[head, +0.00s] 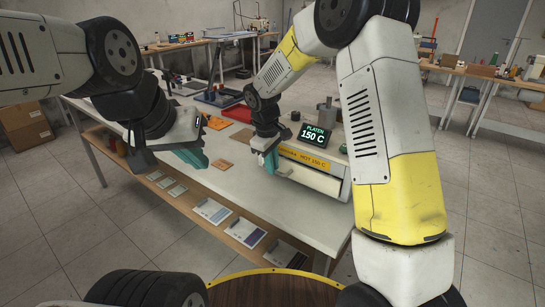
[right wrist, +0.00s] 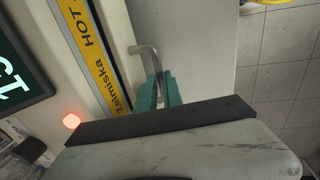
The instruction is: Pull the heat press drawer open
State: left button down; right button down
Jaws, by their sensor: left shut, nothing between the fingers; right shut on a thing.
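The heat press (head: 345,175) stands on the right end of the white workbench, with a yellow "HOT 150 C" strip on its front. Its pale drawer front (head: 312,179) is below the strip; I cannot tell whether it is slightly open. My right gripper (head: 270,162) is at the left part of the drawer front. In the right wrist view its green fingers (right wrist: 158,92) are shut on the bent metal drawer handle (right wrist: 145,50). Part of the handle is hidden by the fingers. My left gripper (head: 192,155) is shut and empty above the bench, left of the press.
A display (head: 315,133) on the press reads "PLATEN 150 C". Orange pieces (head: 221,164) and a red tray (head: 238,112) lie on the bench (head: 235,185). A lower shelf (head: 160,190) holds several flat sheets. Floor is clear in front of the bench's right end.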

jog(key=shift+a, duration=0.1)
jog(key=s+a, duration=0.9)
jog(key=s, duration=0.4)
jog(key=shift+a, duration=0.25)
jog(key=shift+s, duration=0.1)
jog(key=c, duration=1.5)
grip_release()
jog(key=shift+r, duration=0.1)
jog(key=r, duration=0.5)
jog(key=s+r, duration=0.1)
jog(key=r, duration=0.1)
jog(key=shift+a+r, duration=0.25)
jog(key=shift+a, duration=0.15)
